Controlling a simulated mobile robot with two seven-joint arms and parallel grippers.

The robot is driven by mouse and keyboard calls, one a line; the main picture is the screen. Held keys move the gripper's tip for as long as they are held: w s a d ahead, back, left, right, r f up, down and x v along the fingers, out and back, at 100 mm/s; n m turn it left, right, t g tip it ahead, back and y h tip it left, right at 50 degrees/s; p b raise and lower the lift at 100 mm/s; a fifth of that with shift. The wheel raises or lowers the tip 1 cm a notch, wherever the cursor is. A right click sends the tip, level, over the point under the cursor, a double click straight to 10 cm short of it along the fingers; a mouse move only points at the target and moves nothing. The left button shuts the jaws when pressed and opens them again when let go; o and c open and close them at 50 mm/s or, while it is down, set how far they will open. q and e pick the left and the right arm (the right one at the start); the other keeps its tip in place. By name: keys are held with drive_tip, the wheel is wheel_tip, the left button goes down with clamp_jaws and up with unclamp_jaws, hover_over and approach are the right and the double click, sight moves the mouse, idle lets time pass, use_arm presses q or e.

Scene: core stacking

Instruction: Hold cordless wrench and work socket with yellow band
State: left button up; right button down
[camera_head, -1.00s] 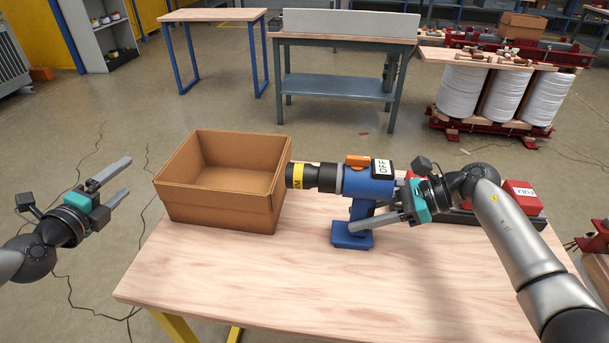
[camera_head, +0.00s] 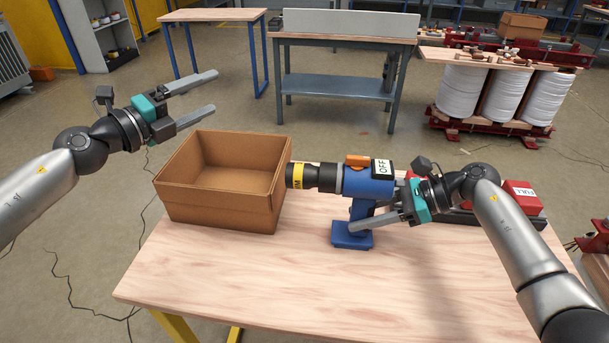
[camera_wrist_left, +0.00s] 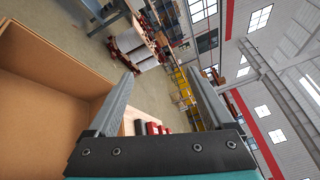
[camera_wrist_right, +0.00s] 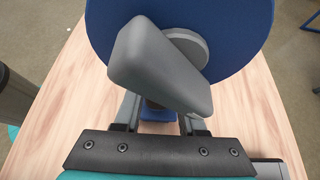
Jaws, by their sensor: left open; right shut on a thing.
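The cordless wrench (camera_head: 366,184) is blue with an orange top piece and an "OFF" label. It stands upright on the wooden table, its nose pointing left. The work socket with yellow band (camera_head: 297,175) is at the wrench's nose end, beside the box. My right gripper (camera_head: 358,215) is shut on the wrench's handle; in the right wrist view the blue wrench body (camera_wrist_right: 240,30) fills the top. My left gripper (camera_head: 214,92) is open and empty, raised above and behind the box's left side. Its fingers (camera_wrist_left: 155,100) show nothing between them in the left wrist view.
An open brown box (camera_head: 222,205) stands on the table's left, close to the socket. A red item (camera_head: 520,195) lies on the right behind my right arm. The front of the wooden table (camera_head: 330,290) is clear. Workbenches and white coils (camera_head: 465,95) stand further back.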

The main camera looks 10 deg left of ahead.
sight(290, 165)
use_arm(q)
drive_tip(key=s+d+f+m+g, duration=0.1)
drive_tip(key=d+m+g, duration=0.3)
drive_tip(key=m, duration=0.4)
drive_tip(key=s+d+f+m+g+y, duration=0.1)
drive_tip(key=s+d+f+m+g, duration=0.1)
drive_tip(key=d+m+g, duration=0.3)
drive_tip(key=s+d+f+m+g, duration=0.1)
drive_tip(key=s+d+m+g, duration=0.2)
drive_tip(key=m, duration=0.9)
drive_tip(key=shift+s+d+f+m+g+y, duration=0.15)
drive_tip(key=shift+d+g, duration=0.25)
drive_tip(key=shift+g, duration=0.45)
drive_tip(key=shift+w+d+f+m+g+y, duration=0.15)
drive_tip(key=shift+d+f+m+g, duration=0.2)
drive_tip(key=shift+g, duration=0.5)
drive_tip(key=shift+x, duration=3.95)
drive_tip(key=shift+d+r, duration=0.1)
drive_tip(key=shift+r, duration=0.05)
drive_tip(key=shift+c, duration=0.4)
clamp_jaws()
drive_tip(key=shift+s+a, duration=0.1)
drive_tip(key=shift+a, duration=2.2)
